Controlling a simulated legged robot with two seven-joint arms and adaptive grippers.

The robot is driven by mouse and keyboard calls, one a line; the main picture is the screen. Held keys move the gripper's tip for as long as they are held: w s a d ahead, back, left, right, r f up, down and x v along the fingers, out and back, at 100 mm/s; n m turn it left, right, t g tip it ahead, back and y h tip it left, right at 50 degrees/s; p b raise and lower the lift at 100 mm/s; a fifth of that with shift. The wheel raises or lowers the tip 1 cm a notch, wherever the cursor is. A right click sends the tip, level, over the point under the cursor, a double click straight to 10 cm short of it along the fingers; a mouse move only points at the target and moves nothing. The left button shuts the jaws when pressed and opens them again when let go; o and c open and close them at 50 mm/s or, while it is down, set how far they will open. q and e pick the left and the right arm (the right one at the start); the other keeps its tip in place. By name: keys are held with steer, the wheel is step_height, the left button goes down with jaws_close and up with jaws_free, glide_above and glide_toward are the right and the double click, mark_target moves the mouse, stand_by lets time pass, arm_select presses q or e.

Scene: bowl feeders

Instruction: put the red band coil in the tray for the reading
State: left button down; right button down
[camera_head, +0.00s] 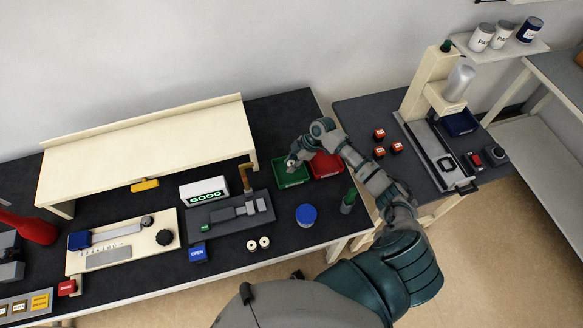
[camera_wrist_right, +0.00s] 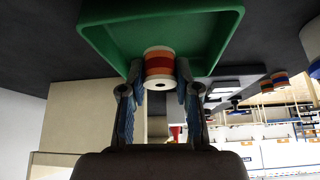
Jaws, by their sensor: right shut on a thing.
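My right gripper (camera_head: 291,161) is over the green tray (camera_head: 293,180) in the head view. In the right wrist view the gripper (camera_wrist_right: 160,85) is shut on a white coil with a red and orange band (camera_wrist_right: 159,65). The coil overlaps the open side of the green tray (camera_wrist_right: 112,53); I cannot tell whether it touches the tray. A red tray (camera_head: 326,168) stands just right of the green one, partly behind my arm. The display (camera_head: 207,196) reads GOOD in green. My left gripper is not in view.
A blue round container (camera_head: 306,215) and a dark green cylinder (camera_head: 348,202) stand near the trays. A gauge fixture (camera_head: 230,215) lies left of the trays. Red-topped blocks (camera_head: 380,152) and a press (camera_head: 430,95) are right.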

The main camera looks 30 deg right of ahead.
steer(key=shift+a+f, duration=0.2)
steer(key=shift+f, duration=0.4)
steer(key=shift+a+f, duration=0.15)
steer(key=shift+f, duration=0.45)
steer(key=shift+a+f, duration=0.1)
steer(key=shift+f, duration=0.1)
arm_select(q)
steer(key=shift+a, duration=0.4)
arm_select(e)
steer(key=shift+a, duration=0.1)
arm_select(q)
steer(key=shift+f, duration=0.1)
arm_select(e)
steer(key=shift+f, duration=0.1)
steer(key=c, duration=1.1)
jaws_free()
steer(key=shift+o, duration=1.4)
steer(key=shift+s+d, duration=0.1)
steer(key=shift+d, duration=0.15)
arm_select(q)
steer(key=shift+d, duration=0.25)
arm_select(e)
steer(key=shift+d+f, duration=0.1)
steer(key=shift+d, duration=0.05)
